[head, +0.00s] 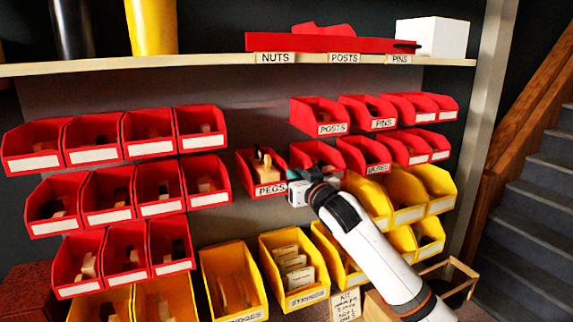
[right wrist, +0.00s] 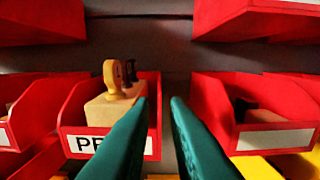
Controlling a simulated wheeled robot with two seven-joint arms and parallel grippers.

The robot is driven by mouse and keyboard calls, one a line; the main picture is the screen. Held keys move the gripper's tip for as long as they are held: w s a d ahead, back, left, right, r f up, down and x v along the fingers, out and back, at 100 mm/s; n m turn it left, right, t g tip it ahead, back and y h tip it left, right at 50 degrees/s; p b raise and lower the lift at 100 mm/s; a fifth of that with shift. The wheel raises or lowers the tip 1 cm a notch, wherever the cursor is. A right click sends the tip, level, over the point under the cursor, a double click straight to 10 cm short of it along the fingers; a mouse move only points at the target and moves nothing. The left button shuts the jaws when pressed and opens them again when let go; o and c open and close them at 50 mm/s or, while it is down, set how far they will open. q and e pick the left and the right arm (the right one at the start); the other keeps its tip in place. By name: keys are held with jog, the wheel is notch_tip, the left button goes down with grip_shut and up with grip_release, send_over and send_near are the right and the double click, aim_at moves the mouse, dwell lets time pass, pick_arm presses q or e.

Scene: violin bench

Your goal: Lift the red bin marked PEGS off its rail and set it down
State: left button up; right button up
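The red bin marked PEGS (head: 268,190) hangs at the middle of the rack in the head view, upright, with wooden pieces inside. In the right wrist view the bin (right wrist: 149,148) is at left, holding a pale block and yellow and dark pegs. My right gripper (head: 312,174) is in front of the rack, just right of the bin. In the wrist view its teal fingers (right wrist: 163,102) are a little apart with nothing between them. The left finger overlaps the bin's right front corner; I cannot tell whether it touches. My left gripper is not in view.
Another red bin (right wrist: 275,137) stands close to the right of the fingers. Red bins (head: 147,133) fill the left rack. Yellow bins (head: 290,265) sit below, including one marked STRINGS. A shelf (head: 200,61) runs above. Bare panel (head: 225,222) shows left of and below the PEGS bin.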

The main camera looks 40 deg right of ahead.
aim_at(283, 165)
jog(key=p+x, duration=0.2)
jog(key=x, duration=0.5)
jog(key=shift+w, duration=0.25)
jog(key=shift+w+d, duration=0.15)
jog(key=shift+w, duration=0.35)
jog(key=shift+w+f, duration=0.1)
jog(key=shift+w, duration=0.05)
grip_shut()
jog(key=shift+r+p, duration=0.95)
jog(key=shift+p, duration=0.1)
jog(key=shift+v, duration=1.65)
dwell(1.3)
